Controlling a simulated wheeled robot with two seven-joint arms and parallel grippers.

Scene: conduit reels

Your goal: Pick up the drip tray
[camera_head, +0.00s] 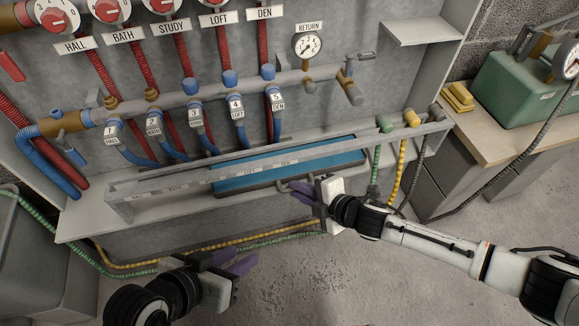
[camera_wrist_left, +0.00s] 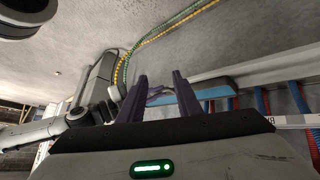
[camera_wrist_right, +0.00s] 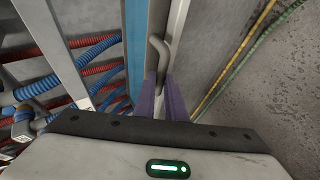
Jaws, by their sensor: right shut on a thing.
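The drip tray (camera_head: 335,161) is a long, shallow tray with a blue inside and a grey rim. It lies on the shelf under the manifold, partly behind a grey labelled rail, and also shows in the left wrist view (camera_wrist_left: 212,91) and right wrist view (camera_wrist_right: 136,45). A bent grey handle (camera_wrist_right: 157,50) sticks out from its front side. My right gripper (camera_head: 298,191) is shut on this handle, its purple fingers close together around it in the right wrist view (camera_wrist_right: 163,88). My left gripper (camera_head: 240,262) is open and empty, low in front of the cabinet, apart from the tray.
The labelled rail (camera_head: 240,174) runs along the shelf (camera_head: 85,222), with blue and red hoses behind it. Yellow and green hoses (camera_head: 180,256) run below. A bench with a green machine (camera_head: 515,85) stands right. The floor in front is clear.

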